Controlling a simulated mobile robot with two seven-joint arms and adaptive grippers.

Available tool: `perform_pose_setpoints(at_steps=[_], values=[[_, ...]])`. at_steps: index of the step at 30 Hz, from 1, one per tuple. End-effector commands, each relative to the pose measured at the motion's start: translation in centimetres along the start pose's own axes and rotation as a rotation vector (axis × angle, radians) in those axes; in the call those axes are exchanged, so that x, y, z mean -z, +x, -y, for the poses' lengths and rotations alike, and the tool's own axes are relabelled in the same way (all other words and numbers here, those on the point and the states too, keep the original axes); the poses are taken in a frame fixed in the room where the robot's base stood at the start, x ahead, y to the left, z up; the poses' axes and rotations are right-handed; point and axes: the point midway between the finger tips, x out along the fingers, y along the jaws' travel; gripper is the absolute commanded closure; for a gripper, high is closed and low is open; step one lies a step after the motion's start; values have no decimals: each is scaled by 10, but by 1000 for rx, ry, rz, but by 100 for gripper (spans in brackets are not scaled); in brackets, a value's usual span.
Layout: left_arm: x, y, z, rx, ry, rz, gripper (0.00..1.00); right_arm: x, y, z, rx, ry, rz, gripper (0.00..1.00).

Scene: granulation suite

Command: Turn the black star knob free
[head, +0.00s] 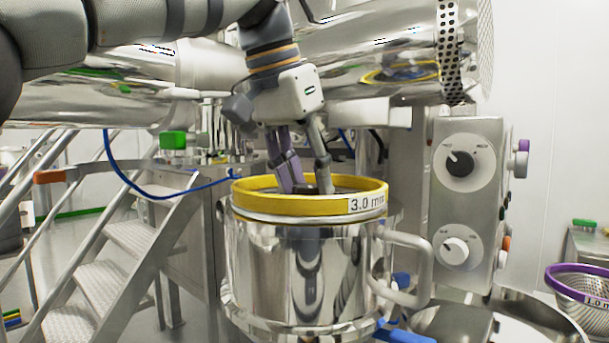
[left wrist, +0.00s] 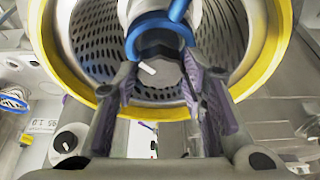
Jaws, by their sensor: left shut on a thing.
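The black star knob (left wrist: 158,52) shows in the left wrist view between my left gripper's fingers (left wrist: 158,76), over the middle of a perforated screen. A white mark shows on its dark face, and a blue curved part lies against it. In the head view, my left gripper (head: 307,188) reaches down from above into the yellow ring (head: 285,207), which is marked 3.0 mm and sits on a steel housing (head: 262,270). Its fingers are closed around a dark part there, mostly hidden by the fingers and rim. My right gripper is not in view.
A steel control box (head: 468,205) with two dials stands right of the housing, beside a grey loop handle (head: 425,265). A purple-rimmed basket (head: 580,284) lies at far right. Metal steps (head: 120,240) and a blue hose (head: 150,195) are left. Steel drums hang close above.

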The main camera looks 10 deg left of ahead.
Motion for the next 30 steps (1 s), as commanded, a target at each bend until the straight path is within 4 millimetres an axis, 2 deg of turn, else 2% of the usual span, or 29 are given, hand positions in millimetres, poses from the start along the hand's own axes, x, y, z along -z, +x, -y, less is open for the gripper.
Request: perform_pose_setpoints(at_steps=[6, 15, 16, 18, 26, 30], values=[[0, 0, -2, 101, -233, 2, 90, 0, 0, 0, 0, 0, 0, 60], [0, 0, -2, 107, -260, 2, 90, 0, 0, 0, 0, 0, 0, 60], [0, 0, -2, 107, -260, 2, 57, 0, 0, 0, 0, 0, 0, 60], [0, 0, -2, 107, -259, 2, 42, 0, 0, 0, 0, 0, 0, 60], [0, 0, -2, 107, -258, 1, 42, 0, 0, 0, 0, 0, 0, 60], [1, -14, -3, 108, -259, -4, 42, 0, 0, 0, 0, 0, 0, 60]])
